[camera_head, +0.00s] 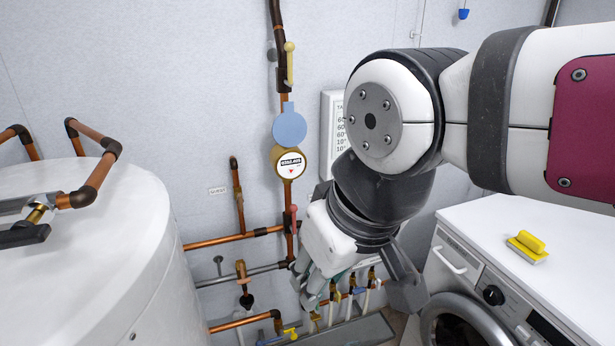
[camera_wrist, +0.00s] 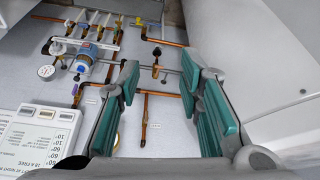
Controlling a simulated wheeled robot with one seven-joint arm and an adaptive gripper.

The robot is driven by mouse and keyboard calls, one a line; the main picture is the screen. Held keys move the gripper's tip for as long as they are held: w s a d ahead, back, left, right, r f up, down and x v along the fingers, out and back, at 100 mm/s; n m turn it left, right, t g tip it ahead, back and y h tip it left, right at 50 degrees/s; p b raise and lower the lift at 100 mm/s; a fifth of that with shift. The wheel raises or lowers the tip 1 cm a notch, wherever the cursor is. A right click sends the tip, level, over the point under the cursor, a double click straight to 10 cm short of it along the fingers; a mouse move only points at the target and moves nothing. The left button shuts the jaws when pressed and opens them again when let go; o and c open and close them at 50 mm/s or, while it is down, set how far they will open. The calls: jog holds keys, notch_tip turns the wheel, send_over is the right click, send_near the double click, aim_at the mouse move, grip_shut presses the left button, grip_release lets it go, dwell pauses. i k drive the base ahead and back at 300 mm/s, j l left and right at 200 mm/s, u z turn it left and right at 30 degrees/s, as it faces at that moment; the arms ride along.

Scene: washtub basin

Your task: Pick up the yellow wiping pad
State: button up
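The yellow wiping pad (camera_head: 527,246) lies on top of the white washing machine (camera_head: 490,215), at the right in the head view. It has a raised yellow grip on a flat base. My gripper (camera_head: 355,290) hangs to the left of the washing machine, in front of the wall pipes and well apart from the pad. In the wrist view my gripper (camera_wrist: 165,110) has its two teal-padded fingers spread with nothing between them. The pad does not show in the wrist view.
A white tank (camera_head: 90,260) stands at the left. Copper pipes, a round meter (camera_head: 290,164) and several valves line the wall behind my gripper. A wall chart (camera_head: 333,130) hangs partly behind my arm. The washing machine's top around the pad is clear.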

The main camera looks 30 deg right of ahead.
aim_at(530, 248)
jog(key=z, duration=1.95)
jog(key=k+l, duration=0.35)
jog(key=k, duration=0.1)
